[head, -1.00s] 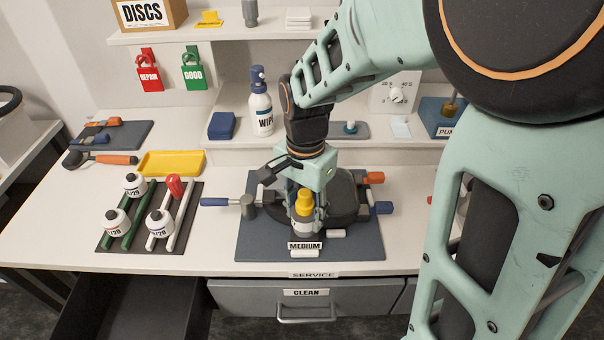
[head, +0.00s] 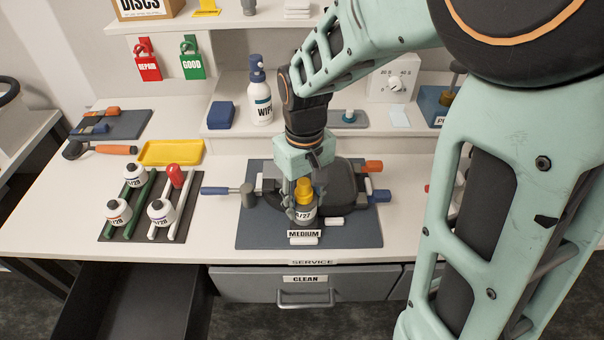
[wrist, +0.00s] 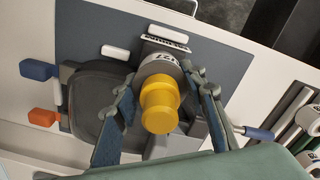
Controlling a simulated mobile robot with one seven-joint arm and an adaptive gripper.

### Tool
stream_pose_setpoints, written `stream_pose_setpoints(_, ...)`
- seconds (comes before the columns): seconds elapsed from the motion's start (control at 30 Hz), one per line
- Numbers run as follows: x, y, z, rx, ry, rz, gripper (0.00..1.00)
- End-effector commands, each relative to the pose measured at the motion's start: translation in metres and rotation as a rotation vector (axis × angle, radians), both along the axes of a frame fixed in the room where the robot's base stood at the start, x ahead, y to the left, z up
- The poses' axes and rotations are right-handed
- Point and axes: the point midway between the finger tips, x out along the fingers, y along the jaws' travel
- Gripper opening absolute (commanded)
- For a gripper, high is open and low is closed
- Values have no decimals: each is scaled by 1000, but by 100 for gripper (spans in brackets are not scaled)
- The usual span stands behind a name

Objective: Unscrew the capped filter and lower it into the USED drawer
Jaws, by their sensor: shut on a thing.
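The capped filter has a bright yellow cap (head: 304,190) and a grey-white body (head: 304,213) with a label ending in "/27". It stands upright at the front of the dark machine on the blue-grey mat, behind the MEDIUM sign. My gripper (head: 303,206) points down with its fingers shut around the filter. The wrist view shows the yellow cap (wrist: 160,106) between the two fingers. The filter's lower end is hidden, so I cannot tell whether it is still seated. An open, empty-looking dark drawer (head: 130,305) is at lower left; no USED label shows.
The shut CLEAN drawer (head: 270,284) is below the mat (head: 265,235). A rack (head: 128,225) with several white filters stands left, beside a yellow tray (head: 170,152). A blue-handled tool (head: 225,191) lies close left of my gripper. The front left counter is clear.

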Motion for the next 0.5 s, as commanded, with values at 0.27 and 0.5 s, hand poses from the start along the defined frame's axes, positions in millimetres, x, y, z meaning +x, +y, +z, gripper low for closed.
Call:
stream_pose_setpoints(0.27,0,0,2,0,0,328,9)
stream_pose_setpoints(0.5,0,0,3,1,1,620,9)
